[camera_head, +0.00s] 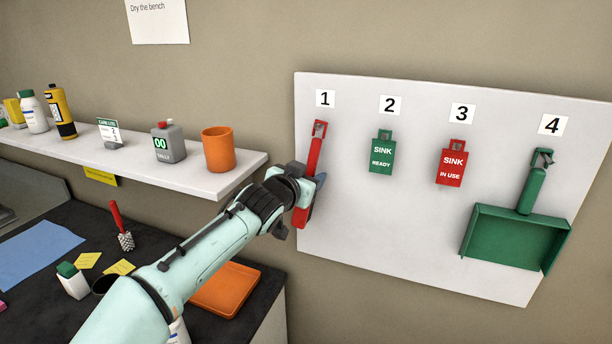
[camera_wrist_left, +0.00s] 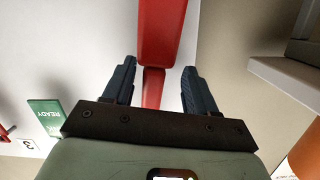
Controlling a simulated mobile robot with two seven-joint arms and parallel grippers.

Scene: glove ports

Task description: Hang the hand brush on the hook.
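The red hand brush (camera_head: 316,150) is at the board under the label 1, slightly tilted, its handle end up at a small grey hook (camera_head: 320,127). It appears to hang there, but the hook's fit in the handle is too small to tell. My left gripper (camera_head: 308,186) is at the brush's lower part and hides some of it. In the left wrist view, the brush (camera_wrist_left: 163,30) passes between the two fingers of my left gripper (camera_wrist_left: 158,70). Gaps show on both sides, so the gripper is open around it. My right gripper is not in view.
The white board (camera_head: 400,230) also holds a green sign (camera_head: 382,152), a red sign (camera_head: 452,163) and a green dustpan (camera_head: 518,235). Left of my gripper, a shelf (camera_head: 200,183) carries an orange cup (camera_head: 218,149) and several bottles. An orange tray (camera_head: 225,292) lies on the bench below.

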